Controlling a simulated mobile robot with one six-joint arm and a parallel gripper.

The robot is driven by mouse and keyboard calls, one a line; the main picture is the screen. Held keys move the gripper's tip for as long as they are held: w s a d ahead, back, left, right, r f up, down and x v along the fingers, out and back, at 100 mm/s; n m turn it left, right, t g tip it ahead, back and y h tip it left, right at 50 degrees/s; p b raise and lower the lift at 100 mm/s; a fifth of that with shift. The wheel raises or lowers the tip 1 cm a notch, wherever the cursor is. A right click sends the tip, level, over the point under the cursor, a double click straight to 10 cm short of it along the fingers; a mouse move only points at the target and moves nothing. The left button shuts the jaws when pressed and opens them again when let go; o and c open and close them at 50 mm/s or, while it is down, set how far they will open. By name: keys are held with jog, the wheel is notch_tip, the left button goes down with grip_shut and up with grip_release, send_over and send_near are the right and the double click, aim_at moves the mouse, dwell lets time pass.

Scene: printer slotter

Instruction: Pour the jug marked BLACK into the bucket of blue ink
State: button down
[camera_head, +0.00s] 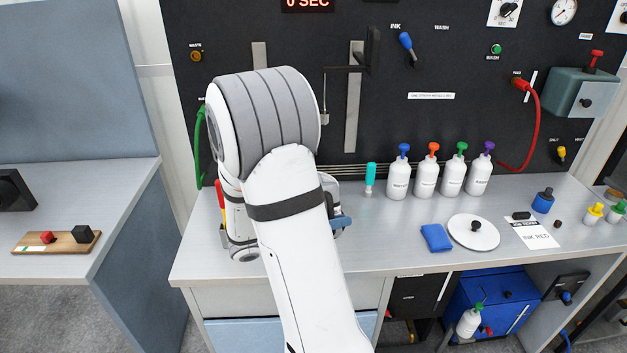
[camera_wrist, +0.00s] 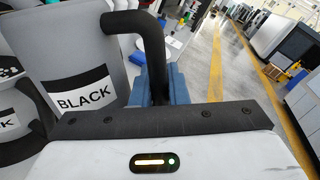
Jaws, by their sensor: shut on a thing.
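In the wrist view, a grey jug (camera_wrist: 78,62) with a white label reading BLACK stands close in front of my gripper (camera_wrist: 160,88). My gripper's blue fingers are shut on the jug's black handle (camera_wrist: 148,30). In the head view, my arm hides the jug, and only a blue finger of my gripper (camera_head: 342,222) shows at the arm's right side, over the bench. I cannot make out a bucket of blue ink in either view.
The grey bench (camera_head: 400,260) carries several white bottles (camera_head: 398,180), a round white lid (camera_head: 473,232), a blue cloth (camera_head: 436,238) and a paper sheet (camera_head: 531,233). A second labelled container (camera_wrist: 12,125) sits at the wrist view's left edge. A black panel (camera_head: 440,60) rises behind.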

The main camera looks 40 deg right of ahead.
aim_at(336, 207)
jog(key=shift+w+d+r+n+p, duration=0.15)
jog(key=shift+r+n+p, duration=0.1)
jog(key=shift+r+p, duration=0.25)
jog(key=shift+w+r+n+p, duration=0.1)
jog(key=shift+r+n+p, duration=0.2)
jog(key=shift+r, duration=0.3)
jog(key=shift+w+d+r+p, duration=0.1)
jog(key=shift+w+r+p, duration=0.2)
jog(key=shift+p, duration=0.25)
jog(key=shift+w+r+n+p, duration=0.1)
jog(key=shift+w+n+p, duration=0.1)
jog(key=shift+n+p, duration=0.15)
jog(key=shift+f+g, duration=0.2)
jog(key=shift+g, duration=0.1)
jog(key=shift+s, duration=0.15)
jog(key=shift+w+d, duration=0.1)
jog(key=shift+w, duration=0.1)
jog(key=shift+s+r, duration=0.1)
